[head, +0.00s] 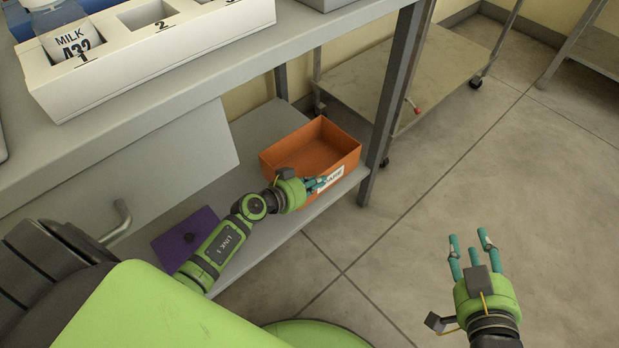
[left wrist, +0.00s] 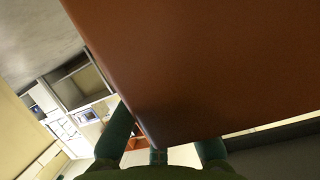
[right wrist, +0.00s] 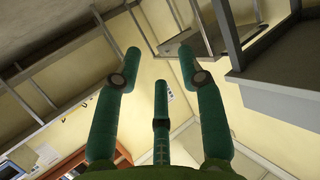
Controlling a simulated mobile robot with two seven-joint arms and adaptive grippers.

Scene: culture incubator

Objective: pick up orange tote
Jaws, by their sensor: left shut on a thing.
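The orange tote (head: 308,148) is an open, empty-looking box with a white label on its near side. It sits on or just above the lower shelf under the bench in the head view; I cannot tell whether it touches the shelf. My left gripper (head: 318,184) is shut on the tote's near wall beside the label, which it partly covers. In the left wrist view the orange wall (left wrist: 200,65) fills most of the picture between the teal fingers. My right gripper (head: 470,245) is open and empty over the floor, and its spread fingers show in the right wrist view (right wrist: 160,65).
The bench top (head: 215,75) overhangs the shelf, and its grey leg (head: 392,105) stands just right of the tote. A purple object (head: 187,236) lies on the lower shelf. A steel cart (head: 430,70) stands behind. The floor at right is clear.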

